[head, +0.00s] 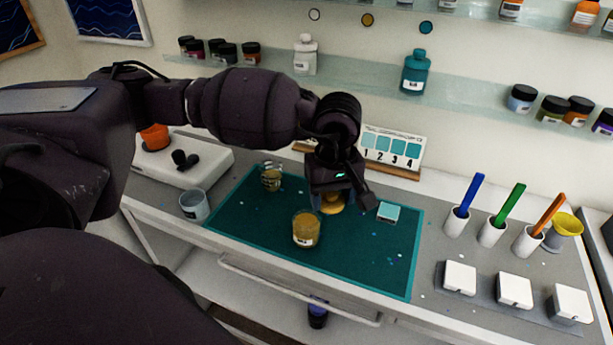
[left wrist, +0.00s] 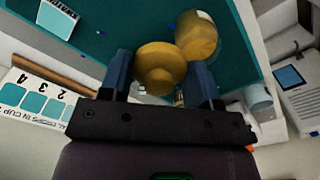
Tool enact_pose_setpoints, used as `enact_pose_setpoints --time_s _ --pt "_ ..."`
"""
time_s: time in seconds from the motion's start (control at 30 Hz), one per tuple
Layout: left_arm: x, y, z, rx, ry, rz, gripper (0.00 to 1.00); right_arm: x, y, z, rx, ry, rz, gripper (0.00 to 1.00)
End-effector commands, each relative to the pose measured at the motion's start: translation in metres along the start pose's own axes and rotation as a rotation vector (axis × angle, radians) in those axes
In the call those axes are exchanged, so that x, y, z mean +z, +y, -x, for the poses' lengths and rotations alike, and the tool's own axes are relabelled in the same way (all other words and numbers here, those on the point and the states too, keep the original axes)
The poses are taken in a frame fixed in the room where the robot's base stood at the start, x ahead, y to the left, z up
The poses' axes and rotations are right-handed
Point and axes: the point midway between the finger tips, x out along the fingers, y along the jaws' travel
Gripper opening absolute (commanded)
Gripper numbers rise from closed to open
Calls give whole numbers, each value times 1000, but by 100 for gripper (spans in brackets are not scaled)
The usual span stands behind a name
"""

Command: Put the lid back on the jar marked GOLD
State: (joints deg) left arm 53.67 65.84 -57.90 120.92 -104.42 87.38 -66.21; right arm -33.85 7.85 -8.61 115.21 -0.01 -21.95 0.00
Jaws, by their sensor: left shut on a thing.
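My left gripper (head: 332,204) is shut on a round gold lid (left wrist: 160,68), held between its two blue fingers over the teal mat (head: 385,262). The lid (head: 331,209) shows only in part in the head view, under the gripper. A clear jar with gold contents and a small white label (head: 306,230) stands upright and open on the mat, in front and left of the lid; its label is too small to read. My right gripper is not in view.
An empty-looking cup (head: 194,206) is left of the mat. A numbered card (head: 392,148) stands behind. Stick holders (head: 491,232) are at right.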

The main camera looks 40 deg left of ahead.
Motion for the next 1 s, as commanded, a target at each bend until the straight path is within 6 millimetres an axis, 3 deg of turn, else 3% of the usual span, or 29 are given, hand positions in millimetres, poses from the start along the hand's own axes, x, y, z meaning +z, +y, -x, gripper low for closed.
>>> enact_pose_setpoints --time_s 0.43,1.0 --pt "-3 -18 21 2 2 779 31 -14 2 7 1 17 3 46" --pt "-5 -41 42 -5 -1 1739 31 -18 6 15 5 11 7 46"
